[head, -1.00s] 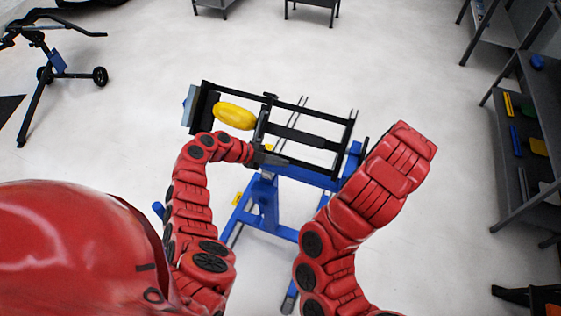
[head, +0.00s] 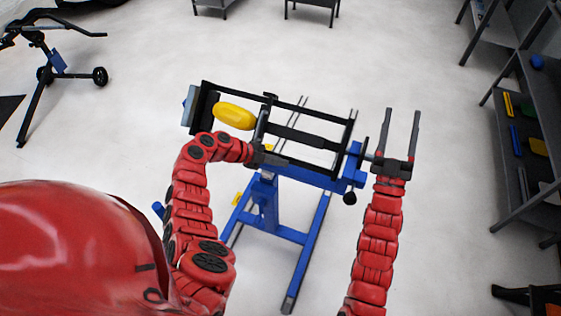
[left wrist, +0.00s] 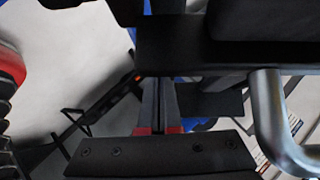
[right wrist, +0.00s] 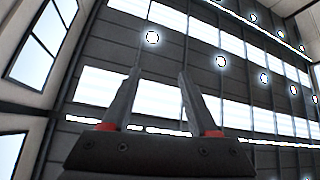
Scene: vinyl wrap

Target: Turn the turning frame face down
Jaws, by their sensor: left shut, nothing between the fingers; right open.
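The turning frame (head: 300,137) is a black rectangular frame on a blue stand (head: 265,200) in the middle of the head view. It carries a yellow oval part (head: 235,115) near its left end. My left gripper (head: 272,159) is at the frame's near side and looks shut; in the left wrist view its fingers (left wrist: 160,105) lie together close to dark frame bars, holding nothing I can see. My right gripper (head: 402,135) is open and empty, fingers pointing up, just right of the frame's blue right end. The right wrist view shows its spread fingers (right wrist: 158,100) against the ceiling.
A grey shelf (head: 520,150) with coloured items stands at the right. A black wheeled stand (head: 55,70) is at the upper left. Two small dark tables stand at the far back. The floor around the blue stand is mostly clear.

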